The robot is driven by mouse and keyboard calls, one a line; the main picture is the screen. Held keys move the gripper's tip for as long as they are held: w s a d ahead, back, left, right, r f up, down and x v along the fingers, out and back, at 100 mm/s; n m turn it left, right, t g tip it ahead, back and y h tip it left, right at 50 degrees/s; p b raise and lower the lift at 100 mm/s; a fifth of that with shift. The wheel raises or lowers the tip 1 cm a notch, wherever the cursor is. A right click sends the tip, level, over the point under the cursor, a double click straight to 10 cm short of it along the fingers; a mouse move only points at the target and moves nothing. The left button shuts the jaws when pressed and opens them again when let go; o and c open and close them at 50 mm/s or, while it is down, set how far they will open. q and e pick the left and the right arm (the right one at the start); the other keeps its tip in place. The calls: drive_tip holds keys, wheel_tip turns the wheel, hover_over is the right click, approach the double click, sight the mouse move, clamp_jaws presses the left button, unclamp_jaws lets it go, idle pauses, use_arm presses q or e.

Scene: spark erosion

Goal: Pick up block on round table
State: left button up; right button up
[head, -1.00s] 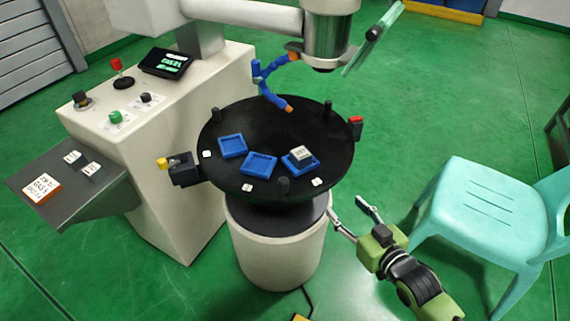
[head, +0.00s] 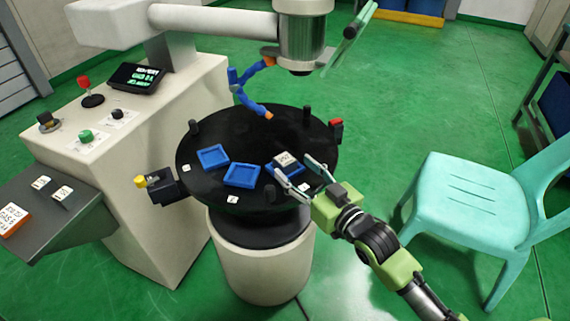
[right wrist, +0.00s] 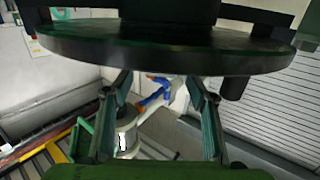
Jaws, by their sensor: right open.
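The black round table (head: 222,125) stands on a pale drum. On it a block with a white labelled top (head: 284,158) sits in the rightmost blue holder (head: 271,167). My right gripper (head: 292,168) is open and empty. In the head view its fingers overlap the table's near right edge, beside the block; I cannot tell how high they are. In the right wrist view my right gripper (right wrist: 158,80) shows two spread fingers below the dark table edge (right wrist: 160,58); the block is not visible there. My left gripper is not in view.
Two empty blue holders (head: 213,158) (head: 241,176) lie left of the block. Black posts (head: 307,114) ring the table. A blue hose (head: 245,98) hangs over its back. A teal chair (head: 480,195) stands at right, the control console (head: 150,150) at left.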

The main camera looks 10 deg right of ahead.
sight(290, 164)
drive_tip(key=x, duration=0.5)
drive_tip(key=shift+a+b, duration=0.2)
drive_tip(key=shift+b, duration=0.15)
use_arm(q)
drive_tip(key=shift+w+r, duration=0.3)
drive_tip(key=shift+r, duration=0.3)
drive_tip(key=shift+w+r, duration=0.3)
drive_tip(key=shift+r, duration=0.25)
use_arm(e)
drive_tip(key=shift+c, duration=0.3)
clamp_jaws()
drive_tip(key=shift+r, duration=0.15)
